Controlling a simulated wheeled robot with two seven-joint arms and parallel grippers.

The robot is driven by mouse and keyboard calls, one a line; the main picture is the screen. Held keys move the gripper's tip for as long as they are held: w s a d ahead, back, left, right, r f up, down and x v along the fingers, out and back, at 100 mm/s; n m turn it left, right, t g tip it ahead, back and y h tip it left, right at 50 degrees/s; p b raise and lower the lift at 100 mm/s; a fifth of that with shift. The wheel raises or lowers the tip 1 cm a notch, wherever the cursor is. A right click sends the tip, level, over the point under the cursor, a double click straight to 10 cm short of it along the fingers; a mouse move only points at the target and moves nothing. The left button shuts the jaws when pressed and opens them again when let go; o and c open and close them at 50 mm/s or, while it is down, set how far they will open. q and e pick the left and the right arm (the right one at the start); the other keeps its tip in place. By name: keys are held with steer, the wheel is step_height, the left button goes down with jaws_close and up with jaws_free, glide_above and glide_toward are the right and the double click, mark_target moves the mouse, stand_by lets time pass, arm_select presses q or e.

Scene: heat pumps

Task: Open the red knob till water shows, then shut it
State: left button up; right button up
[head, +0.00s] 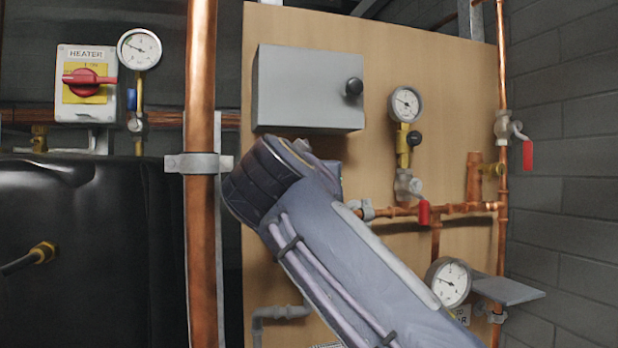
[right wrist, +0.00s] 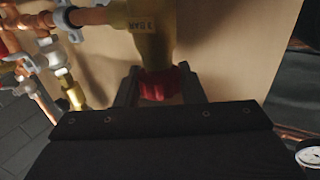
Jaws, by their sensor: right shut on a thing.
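The red knob (right wrist: 158,83) sits under a brass valve body (right wrist: 150,35) marked "3 BAR" in the right wrist view. My right gripper (right wrist: 160,88) is shut on the knob, with one dark finger on each side of it. In the head view my right arm reaches up from the lower right and hides the knob, the valve and the gripper. No water shows in either view. My left gripper is in neither view.
A grey box (head: 308,88), a gauge (head: 406,104) and a red lever handle (head: 424,213) are on the wooden board. A thick copper pipe (head: 201,70) stands left of my arm. A lower gauge (head: 449,283) and a grey shelf (head: 508,290) are at right.

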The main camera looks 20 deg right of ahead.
steer(key=shift+f, duration=0.15)
steer(key=o, duration=0.7)
steer(key=shift+b+v, duration=1)
steer(key=shift+v, duration=2.9)
